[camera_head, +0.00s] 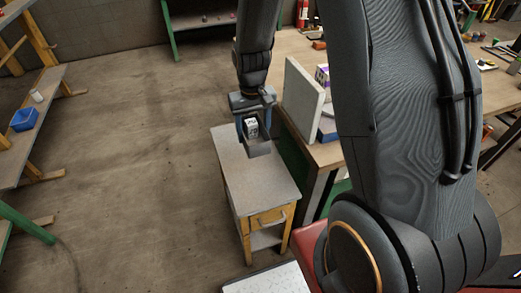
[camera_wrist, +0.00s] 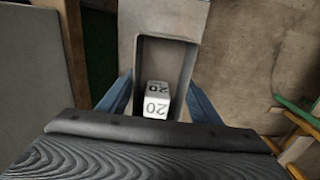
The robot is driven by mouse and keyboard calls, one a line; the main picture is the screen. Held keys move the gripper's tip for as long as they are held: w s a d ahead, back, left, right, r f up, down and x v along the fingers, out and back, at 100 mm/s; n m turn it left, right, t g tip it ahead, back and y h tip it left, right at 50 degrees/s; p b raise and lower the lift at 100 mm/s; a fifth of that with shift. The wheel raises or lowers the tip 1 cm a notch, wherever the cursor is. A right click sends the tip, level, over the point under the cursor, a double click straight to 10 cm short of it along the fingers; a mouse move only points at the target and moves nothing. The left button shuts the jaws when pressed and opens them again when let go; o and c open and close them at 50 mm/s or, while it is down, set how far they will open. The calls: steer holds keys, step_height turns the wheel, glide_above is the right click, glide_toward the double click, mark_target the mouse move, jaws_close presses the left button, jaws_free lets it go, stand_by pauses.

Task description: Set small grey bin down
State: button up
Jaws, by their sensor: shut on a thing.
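The small grey bin (camera_head: 257,149) hangs from my gripper (camera_head: 254,122), over the grey top of a small wooden side table (camera_head: 248,176) in the head view. I cannot tell whether its underside touches the top. In the wrist view the small grey bin (camera_wrist: 187,19) lies between the blue fingers of my gripper (camera_wrist: 160,98), which are shut on it. A white block marked "20" (camera_wrist: 156,105) sits inside the bin; it also shows in the head view (camera_head: 251,126). The near part of the bin is hidden by my wrist.
A pale upright panel (camera_head: 303,98) stands on the wooden workbench (camera_head: 325,152), close to the right of my gripper. A shelf with a blue bin (camera_head: 24,119) is at the far left. The front of the side table's top and the floor to its left are clear.

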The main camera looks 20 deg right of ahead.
steer(key=w+f+m+b, duration=0.4)
steer(key=w+f+b, duration=0.3)
steer(key=shift+w+d+f+p, duration=0.15)
steer(key=shift+f+p, duration=0.1)
steer(key=shift+f, duration=2.15)
steer(key=shift+w+d+f+p, duration=0.1)
steer(key=shift+f+p, duration=0.15)
steer(key=shift+f, duration=2.15)
steer(key=shift+f, duration=0.1)
steer(key=o, duration=1.1)
steer(key=shift+c, duration=0.2)
step_height(320, 180, up, 12)
steer(key=b, duration=0.2)
steer(key=s+r, duration=0.2)
steer(key=s, duration=0.1)
steer(key=s+r+n, duration=0.1)
steer(key=s+r, duration=0.1)
steer(key=s, duration=0.2)
steer(key=s+r+n, duration=0.1)
steer(key=s+r, duration=0.2)
steer(key=s, duration=0.1)
steer(key=shift+s, duration=0.1)
steer(key=s+r+n, duration=0.2)
steer(key=s, duration=1)
steer(key=shift+r, duration=0.3)
